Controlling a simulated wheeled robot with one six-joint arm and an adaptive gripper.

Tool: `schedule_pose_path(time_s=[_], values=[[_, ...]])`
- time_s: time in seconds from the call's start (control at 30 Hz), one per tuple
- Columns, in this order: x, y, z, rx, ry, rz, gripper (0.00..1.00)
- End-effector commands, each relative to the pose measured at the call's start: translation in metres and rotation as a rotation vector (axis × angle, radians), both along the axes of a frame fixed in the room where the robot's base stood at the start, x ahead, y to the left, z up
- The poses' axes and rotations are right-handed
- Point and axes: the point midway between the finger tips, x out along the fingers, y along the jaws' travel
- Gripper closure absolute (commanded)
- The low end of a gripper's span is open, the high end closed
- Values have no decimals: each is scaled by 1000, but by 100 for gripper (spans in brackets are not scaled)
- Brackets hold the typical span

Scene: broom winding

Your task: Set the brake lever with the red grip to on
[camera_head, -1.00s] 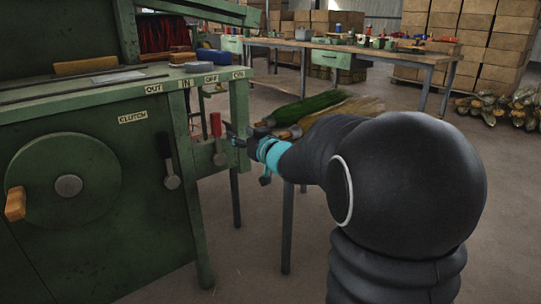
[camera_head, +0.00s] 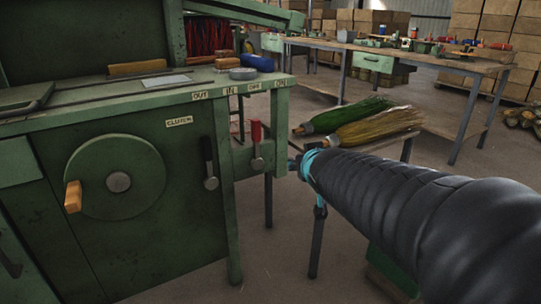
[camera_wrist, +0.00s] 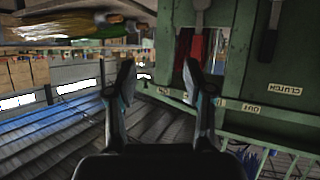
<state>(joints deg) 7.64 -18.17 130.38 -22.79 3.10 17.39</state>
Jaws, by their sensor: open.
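The brake lever with the red grip (camera_head: 256,132) stands about upright on the green machine's right post, with its pivot at the bottom. Its grip is below the OFF label (camera_head: 256,86), left of the ON label (camera_head: 282,83). My gripper (camera_head: 297,168) is right of the lever and a little lower, apart from it in that view. In the wrist view, which is upside down, my gripper (camera_wrist: 158,75) has its two fingers spread with nothing between them. The red grip (camera_wrist: 196,48) shows behind the right finger, partly hidden by it.
A black-gripped clutch lever (camera_head: 208,165) stands left of the red one. A handwheel (camera_head: 117,178) with a wooden handle is on the machine's front. Brooms (camera_head: 360,120) lie on a stand behind my arm. A workbench (camera_head: 400,55) is at the back.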

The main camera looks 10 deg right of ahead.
Motion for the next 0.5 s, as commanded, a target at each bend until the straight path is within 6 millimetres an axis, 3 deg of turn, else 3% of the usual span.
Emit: schedule_pose_path(time_s=[0.2, 0.5], values=[[-22, 3, -3, 7, 58, -19, 48], [-29, 3, -6, 9, 79, -24, 48]])
